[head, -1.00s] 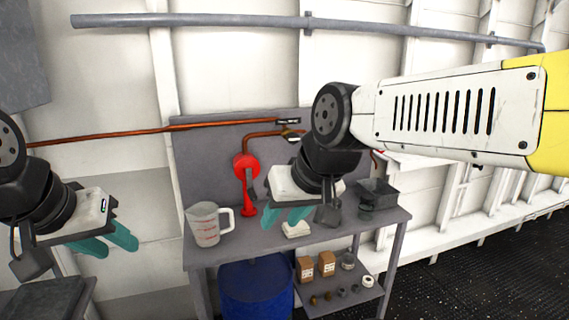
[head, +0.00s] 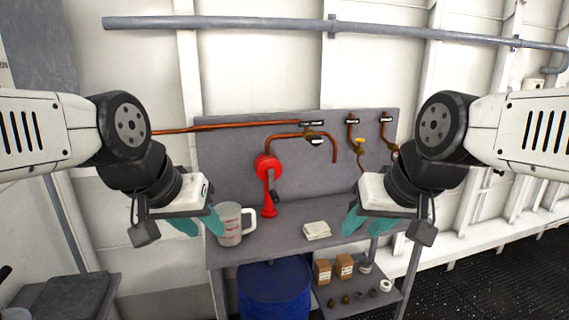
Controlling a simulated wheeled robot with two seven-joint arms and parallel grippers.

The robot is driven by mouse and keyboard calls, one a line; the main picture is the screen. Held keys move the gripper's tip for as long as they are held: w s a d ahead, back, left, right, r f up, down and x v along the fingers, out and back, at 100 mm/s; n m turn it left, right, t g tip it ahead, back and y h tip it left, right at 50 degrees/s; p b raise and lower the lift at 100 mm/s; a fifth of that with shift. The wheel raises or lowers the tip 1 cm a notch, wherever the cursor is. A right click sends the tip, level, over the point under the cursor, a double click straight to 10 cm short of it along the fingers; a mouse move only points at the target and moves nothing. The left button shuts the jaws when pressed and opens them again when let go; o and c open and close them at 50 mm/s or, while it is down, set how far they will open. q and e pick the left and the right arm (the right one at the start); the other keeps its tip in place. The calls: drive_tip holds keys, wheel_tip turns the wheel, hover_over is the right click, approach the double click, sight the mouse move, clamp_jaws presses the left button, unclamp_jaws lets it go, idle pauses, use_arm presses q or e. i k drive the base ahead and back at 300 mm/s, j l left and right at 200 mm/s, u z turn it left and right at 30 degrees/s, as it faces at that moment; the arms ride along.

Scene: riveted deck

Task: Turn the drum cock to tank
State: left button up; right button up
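Copper pipes run across the grey backboard (head: 225,150) above the bench. A brass cock (head: 310,135) sits on the pipe right of the red hand pump (head: 268,170), with a small label plate (head: 317,142) beside it. The label text is too small to read, so I cannot tell which is the drum cock. My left gripper (head: 200,224) is open and empty, left of the measuring jug. My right gripper (head: 364,220) looks open and empty, in front of the bench's right part.
The clear measuring jug (head: 230,226) and a folded cloth (head: 317,231) are on the bench (head: 280,236). A blue drum (head: 274,288) stands below. A lower shelf (head: 335,298) holds boxes (head: 344,265) and small fittings. A dark box (head: 70,300) is at lower left.

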sight(315, 140)
drive_tip(key=i+l+z, duration=0.1)
drive_tip(key=i+z, duration=0.15)
drive_tip(key=i, duration=0.9)
